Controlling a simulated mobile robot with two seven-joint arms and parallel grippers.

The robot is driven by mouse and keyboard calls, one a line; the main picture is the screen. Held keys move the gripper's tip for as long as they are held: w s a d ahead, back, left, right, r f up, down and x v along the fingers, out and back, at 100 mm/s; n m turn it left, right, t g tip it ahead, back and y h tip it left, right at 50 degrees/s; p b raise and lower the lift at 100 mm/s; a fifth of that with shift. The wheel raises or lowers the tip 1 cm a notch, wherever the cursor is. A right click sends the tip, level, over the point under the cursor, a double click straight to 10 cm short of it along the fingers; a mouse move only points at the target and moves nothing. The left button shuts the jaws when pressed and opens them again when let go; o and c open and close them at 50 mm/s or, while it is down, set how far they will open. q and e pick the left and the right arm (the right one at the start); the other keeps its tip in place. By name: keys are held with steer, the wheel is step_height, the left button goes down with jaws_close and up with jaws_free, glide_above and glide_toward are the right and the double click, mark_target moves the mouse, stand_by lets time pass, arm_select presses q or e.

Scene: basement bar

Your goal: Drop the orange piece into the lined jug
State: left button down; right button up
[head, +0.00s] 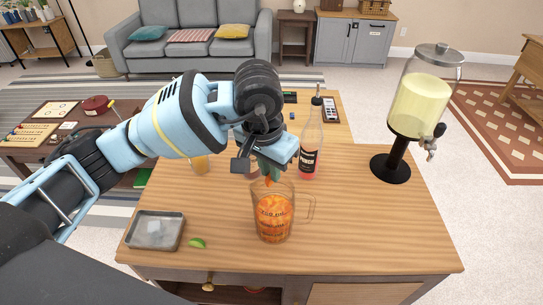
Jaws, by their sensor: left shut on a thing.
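The lined jug (273,228) is a clear glass jug with printed markings and a handle on its right. It stands upright near the front middle of the wooden table and looks full of orange contents. My left gripper (270,172) points down just above the jug's mouth. It is shut on the orange piece (268,182), of which only a small bit shows below the fingertips. I cannot tell whether the piece is just above or slightly inside the rim. My right gripper is out of view.
A bottle with a dark label (310,145) stands behind and right of the jug. A drink dispenser (420,100) on a black stand is at the table's right. A grey tray (156,243) and a lime wedge (197,242) lie front left. The table's right front is clear.

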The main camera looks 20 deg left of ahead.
mark_target(267, 179)
arm_select(q)
steer(key=shift+f, duration=0.55)
steer(key=c, duration=1.3)
jaws_free()
steer(key=shift+c, duration=0.2)
steer(key=shift+r, duration=0.2)
steer(key=r, duration=0.4)
steer(key=s+r, duration=0.1)
steer(key=r, duration=0.1)
steer(key=shift+a+r, duration=0.15)
steer(key=shift+r, duration=0.6)
